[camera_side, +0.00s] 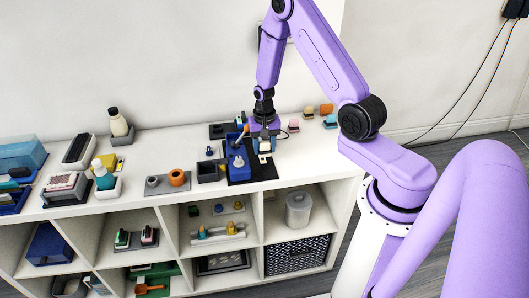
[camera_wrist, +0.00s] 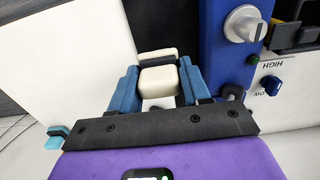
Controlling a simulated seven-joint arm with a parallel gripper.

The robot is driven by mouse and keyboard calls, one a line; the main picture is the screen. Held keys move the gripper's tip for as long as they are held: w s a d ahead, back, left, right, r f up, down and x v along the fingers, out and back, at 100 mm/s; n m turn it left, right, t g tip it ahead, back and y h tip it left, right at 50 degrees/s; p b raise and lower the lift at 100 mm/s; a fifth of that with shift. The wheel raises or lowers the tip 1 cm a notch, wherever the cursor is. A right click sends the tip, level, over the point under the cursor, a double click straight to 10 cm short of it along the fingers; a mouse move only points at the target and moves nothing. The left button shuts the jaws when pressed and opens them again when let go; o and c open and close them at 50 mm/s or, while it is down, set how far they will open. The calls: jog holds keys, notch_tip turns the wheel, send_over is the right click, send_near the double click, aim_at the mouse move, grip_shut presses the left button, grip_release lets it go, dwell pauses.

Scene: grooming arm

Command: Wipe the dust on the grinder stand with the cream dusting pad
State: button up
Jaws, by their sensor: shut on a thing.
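The cream dusting pad (camera_wrist: 159,81) is between the blue fingers of my gripper (camera_wrist: 158,88) in the wrist view, and the gripper is shut on it. In the side view my gripper (camera_side: 265,140) is low over the worktop, with the pad's pale end (camera_side: 265,147) just showing. A blue unit that looks like the grinder stand (camera_side: 238,158) stands immediately left of the gripper. The wrist view shows its blue body (camera_wrist: 222,52) and silver knob at the right. I cannot make out dust, or whether the pad touches a surface.
A dark mat (camera_side: 262,172) lies under the blue unit. A small dark bin (camera_side: 208,172) stands to its left, and small coloured blocks (camera_side: 318,110) lie to the right. Bottles, trays and boxes fill the left of the worktop. Bare white top lies right of the mat.

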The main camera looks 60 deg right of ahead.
aim_at(265, 141)
jog(key=shift+r, duration=1.8)
jog(key=shift+s, duration=0.1)
